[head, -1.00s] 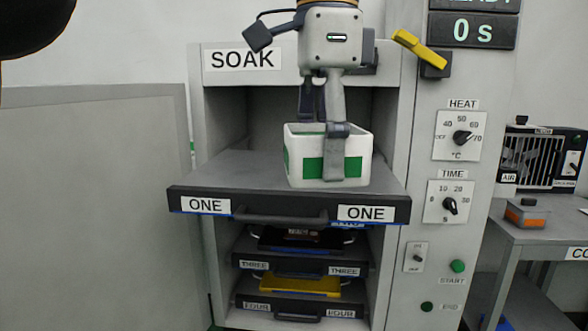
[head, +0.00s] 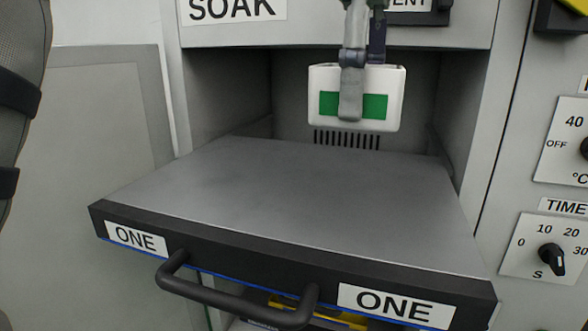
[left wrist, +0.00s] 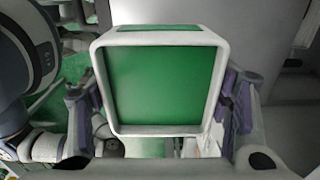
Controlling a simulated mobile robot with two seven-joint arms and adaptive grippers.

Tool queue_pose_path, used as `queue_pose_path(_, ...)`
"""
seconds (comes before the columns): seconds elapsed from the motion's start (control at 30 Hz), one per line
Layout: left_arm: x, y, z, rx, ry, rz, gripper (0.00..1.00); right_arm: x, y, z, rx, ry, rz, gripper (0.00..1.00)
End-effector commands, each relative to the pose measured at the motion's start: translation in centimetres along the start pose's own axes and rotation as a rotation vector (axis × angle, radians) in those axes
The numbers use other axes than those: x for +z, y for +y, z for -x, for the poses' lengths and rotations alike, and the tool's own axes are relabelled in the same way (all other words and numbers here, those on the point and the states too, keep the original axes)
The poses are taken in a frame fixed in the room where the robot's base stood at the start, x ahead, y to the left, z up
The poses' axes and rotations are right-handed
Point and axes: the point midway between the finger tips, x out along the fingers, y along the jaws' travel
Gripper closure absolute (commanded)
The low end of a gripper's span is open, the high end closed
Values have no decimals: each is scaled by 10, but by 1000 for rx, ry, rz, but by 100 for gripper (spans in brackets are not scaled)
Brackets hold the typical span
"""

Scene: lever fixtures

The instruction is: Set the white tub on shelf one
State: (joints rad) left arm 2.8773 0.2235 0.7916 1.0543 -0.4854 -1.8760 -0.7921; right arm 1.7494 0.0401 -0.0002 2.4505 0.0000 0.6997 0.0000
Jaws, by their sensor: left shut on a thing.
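The white tub (head: 330,105) has a green patch on its front and hangs upright above the back of the pulled-out grey shelf one (head: 270,190). A gap shows beneath it. My left gripper (head: 355,72) comes down from above and is shut on the tub, with one finger across its front and the other mostly hidden behind. In the left wrist view the tub's white rim (left wrist: 160,38) surrounds a green inside, between the two finger pads (left wrist: 160,105). Shelf one has a dark front edge with two ONE labels. My right gripper is not in view.
A black handle (head: 235,300) sticks out from the shelf's front. The SOAK cabinet's top panel (head: 320,25) and side walls frame the opening. A slotted vent (head: 347,139) is in its back wall. Dials (head: 552,258) are at right. The shelf top is clear.

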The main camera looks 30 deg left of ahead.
Motion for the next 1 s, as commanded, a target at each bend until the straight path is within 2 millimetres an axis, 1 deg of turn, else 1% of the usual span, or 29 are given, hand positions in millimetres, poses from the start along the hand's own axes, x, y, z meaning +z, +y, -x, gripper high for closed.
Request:
queue_pose_path(0.03,17,-2,-7,4,4,1,62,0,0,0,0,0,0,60)
queue_pose_path(0.13,47,-7,-23,4,4,0,62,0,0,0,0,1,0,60)
queue_pose_path(0.2,60,-10,-43,6,4,-2,62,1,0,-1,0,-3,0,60)
queue_pose_path(0.3,75,-12,-62,3,3,-1,62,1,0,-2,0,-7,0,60)
queue_pose_path(0.33,78,-13,-66,4,3,0,62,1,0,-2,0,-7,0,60)
queue_pose_path(0.47,89,-15,-80,3,2,-1,62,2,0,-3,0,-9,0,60)
queue_pose_path(0.53,90,-15,-95,6,1,-3,62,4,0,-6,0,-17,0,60)
queue_pose_path(0.63,89,-15,-109,4,1,-2,62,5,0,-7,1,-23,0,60)
queue_pose_path(0.97,89,-14,-110,-3,1,-1,62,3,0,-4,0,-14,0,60)
queue_pose_path(1.0,89,-14,-110,-3,1,-1,23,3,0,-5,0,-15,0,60)
